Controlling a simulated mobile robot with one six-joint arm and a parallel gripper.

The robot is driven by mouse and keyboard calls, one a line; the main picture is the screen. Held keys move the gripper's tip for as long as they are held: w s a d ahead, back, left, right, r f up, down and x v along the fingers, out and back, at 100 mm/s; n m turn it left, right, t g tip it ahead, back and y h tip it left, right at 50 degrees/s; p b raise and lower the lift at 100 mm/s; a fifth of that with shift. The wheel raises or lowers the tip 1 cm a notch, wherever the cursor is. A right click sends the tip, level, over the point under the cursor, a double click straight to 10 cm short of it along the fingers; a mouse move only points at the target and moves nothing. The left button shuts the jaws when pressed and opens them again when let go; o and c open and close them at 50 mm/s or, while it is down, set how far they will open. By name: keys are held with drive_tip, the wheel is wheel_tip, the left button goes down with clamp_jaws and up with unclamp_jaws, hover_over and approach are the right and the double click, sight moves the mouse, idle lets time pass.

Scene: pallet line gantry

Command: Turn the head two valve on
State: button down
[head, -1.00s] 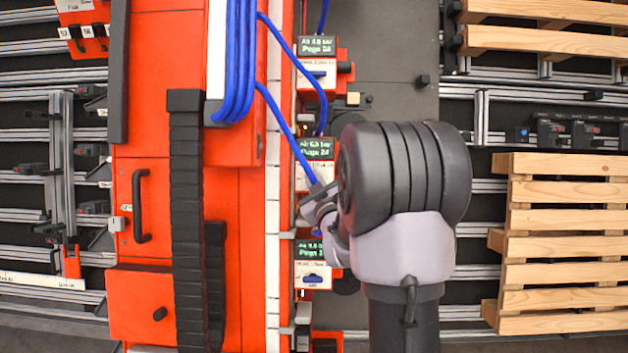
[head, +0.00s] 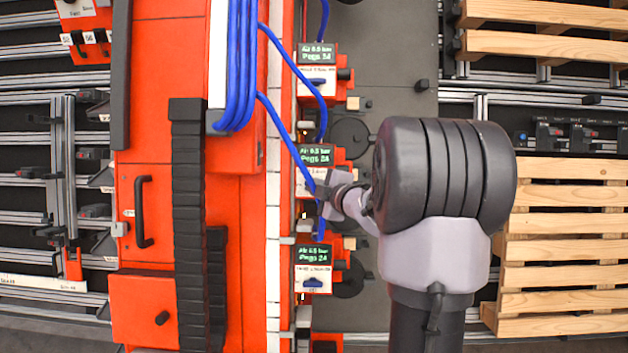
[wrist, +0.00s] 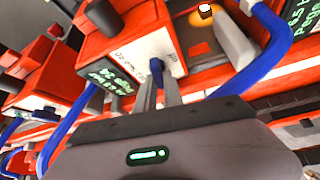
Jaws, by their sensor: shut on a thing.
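Three red valve heads with green-lit displays stand in a column in the head view. The middle valve head (head: 316,157) has my gripper (head: 327,192) at its white lower plate, and the gripper hides its handle there. In the wrist view, my gripper's fingers (wrist: 164,92) are closed around a small blue valve handle (wrist: 156,66) on the white label plate (wrist: 145,55). The handle shows between the fingertips, roughly in line with them. The label print is too small to read surely.
The upper valve head (head: 317,68) and lower valve head (head: 313,268) have blue handles lying crosswise. Blue hoses (head: 290,140) run close to the gripper's left. Wooden pallets (head: 565,240) stand at the right, behind my arm.

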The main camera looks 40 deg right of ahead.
drive_tip(key=shift+r+n+g+y+p, duration=0.1)
drive_tip(key=shift+n+g+y+p, duration=0.3)
drive_tip(key=shift+n+p, duration=0.7)
drive_tip(key=c, duration=1.5)
unclamp_jaws()
drive_tip(key=shift+o, duration=0.2)
drive_tip(key=p+v, duration=0.2)
drive_tip(key=v, duration=1.5)
drive_tip(key=shift+a+r+p, duration=0.2)
drive_tip(key=shift+p, duration=0.2)
